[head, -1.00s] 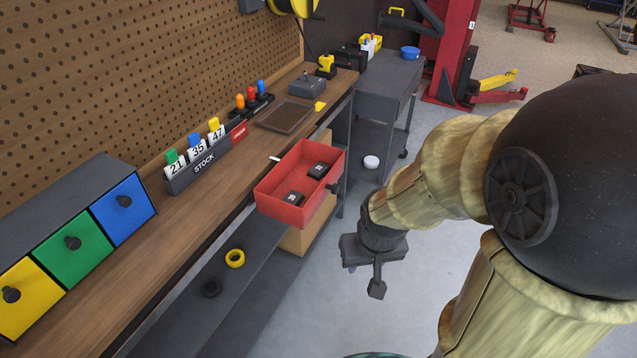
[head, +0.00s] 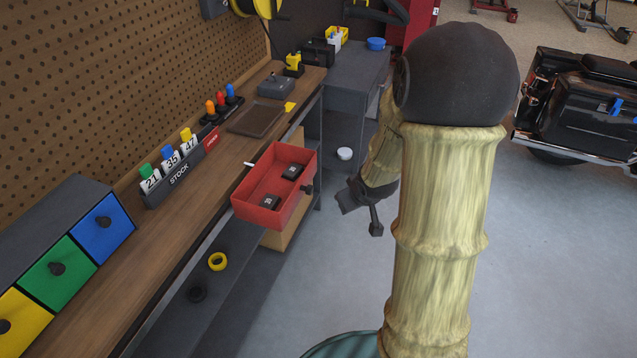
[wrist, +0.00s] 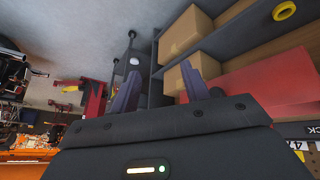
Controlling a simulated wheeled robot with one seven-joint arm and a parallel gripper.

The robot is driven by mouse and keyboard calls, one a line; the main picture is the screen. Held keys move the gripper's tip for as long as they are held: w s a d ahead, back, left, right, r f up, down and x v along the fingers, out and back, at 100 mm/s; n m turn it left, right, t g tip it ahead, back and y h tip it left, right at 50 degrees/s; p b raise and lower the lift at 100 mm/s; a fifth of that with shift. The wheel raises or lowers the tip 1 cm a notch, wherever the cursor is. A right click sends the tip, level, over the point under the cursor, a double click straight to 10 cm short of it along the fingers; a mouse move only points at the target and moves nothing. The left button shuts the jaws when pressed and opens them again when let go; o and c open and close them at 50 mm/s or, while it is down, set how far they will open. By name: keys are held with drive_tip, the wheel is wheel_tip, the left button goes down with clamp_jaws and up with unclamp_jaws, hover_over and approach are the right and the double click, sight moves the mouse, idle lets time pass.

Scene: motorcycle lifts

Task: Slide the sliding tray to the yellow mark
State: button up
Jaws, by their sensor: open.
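The red sliding tray (head: 245,209) juts out from the bench's front edge and holds two small black items. A dark knob (head: 307,189) is on its outer side. A small white pointer (head: 249,164) lies at the bench edge beside the tray. The yellow mark (head: 289,106) is on the bench edge, farther back. My gripper (head: 362,205) is to the right of the tray, apart from it and partly hidden by my arm. In the wrist view its fingers (wrist: 160,68) are spread with nothing between them, and the red tray (wrist: 262,84) shows at the right.
A shallow dark tray (head: 234,127) lies on the bench near the yellow mark. The STOCK holder (head: 178,174) and coloured drawers (head: 58,268) are along the bench. A grey cart (head: 345,75) stands beyond it. A motorcycle (head: 585,105) is at right. Floor at front right is clear.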

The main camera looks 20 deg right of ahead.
sight(312, 191)
drive_tip(key=w+d+f+n+t+y+p, duration=0.25)
drive_tip(key=w+d+y+p, duration=0.2)
drive_tip(key=w, duration=0.25)
drive_tip(key=s+d+n+t+y+p, duration=0.2)
drive_tip(key=s+n+y+p, duration=0.1)
drive_tip(key=s+y+p, duration=0.4)
drive_tip(key=s+r+y, duration=0.1)
drive_tip(key=s+y, duration=0.2)
drive_tip(key=s, duration=0.1)
drive_tip(key=shift+y, duration=0.35)
drive_tip(key=shift+w, duration=0.1)
drive_tip(key=p+x, duration=0.4)
drive_tip(key=x, duration=1.3)
drive_tip(key=shift+w+f+p, duration=0.1)
drive_tip(key=shift+p, duration=0.25)
clamp_jaws()
